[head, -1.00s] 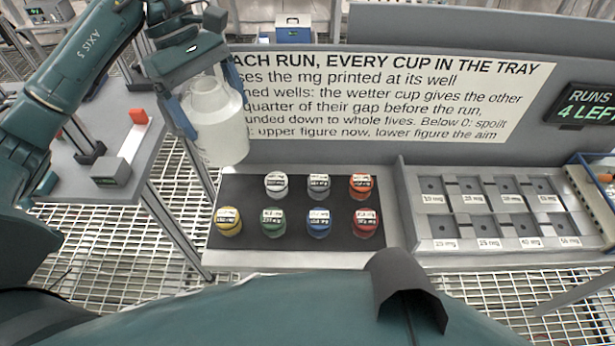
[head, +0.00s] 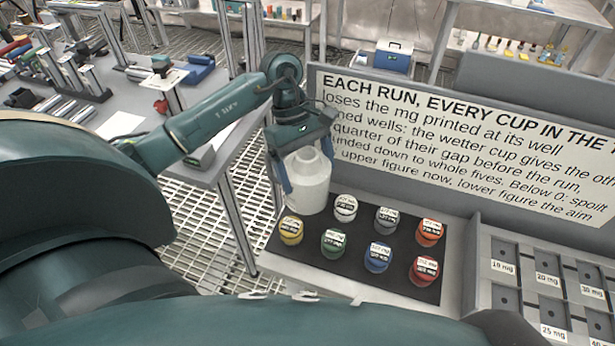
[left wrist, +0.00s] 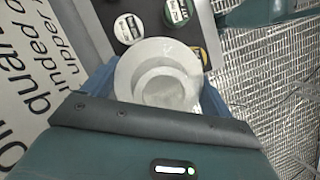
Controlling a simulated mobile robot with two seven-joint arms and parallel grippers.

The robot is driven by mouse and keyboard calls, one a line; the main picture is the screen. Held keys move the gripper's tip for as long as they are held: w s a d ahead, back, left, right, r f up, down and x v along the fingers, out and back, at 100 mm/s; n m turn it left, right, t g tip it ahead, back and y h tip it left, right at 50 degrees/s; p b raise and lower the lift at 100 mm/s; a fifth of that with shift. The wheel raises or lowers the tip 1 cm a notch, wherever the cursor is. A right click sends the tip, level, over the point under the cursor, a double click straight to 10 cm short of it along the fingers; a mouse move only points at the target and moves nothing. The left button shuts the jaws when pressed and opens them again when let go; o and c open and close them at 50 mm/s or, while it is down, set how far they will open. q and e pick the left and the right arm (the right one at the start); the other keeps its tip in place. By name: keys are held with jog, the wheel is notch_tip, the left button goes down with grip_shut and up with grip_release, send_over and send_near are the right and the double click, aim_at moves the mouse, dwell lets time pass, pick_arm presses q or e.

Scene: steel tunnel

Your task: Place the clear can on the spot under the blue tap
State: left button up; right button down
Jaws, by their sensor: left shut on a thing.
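The clear can (head: 306,190) is a whitish, cloudy vessel with a narrower neck. My left gripper (head: 304,172) is shut on it, one blue finger on each side, and holds it nearly upright. The can hangs in front of the sign, near the yellow-lidded and white-lidded cups in the head view. In the left wrist view the can (left wrist: 165,70) shows its round mouth between the fingers. I cannot make out a blue tap or a spot under it in these frames. My right gripper is not in view.
Several lidded cups stand on a black mat (head: 345,268). A tray with labelled wells (head: 484,290) is at right, and a lettered sign (head: 450,130) stands behind. A grey bench (head: 122,122) at left carries fixtures, including a red-topped one (head: 161,105). Grating floor shows between.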

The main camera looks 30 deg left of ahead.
pick_arm(q)
jog(key=shift+f, duration=2)
jog(key=shift+f, duration=0.15)
jog(key=o, duration=0.9)
jog(key=shift+o, duration=0.2)
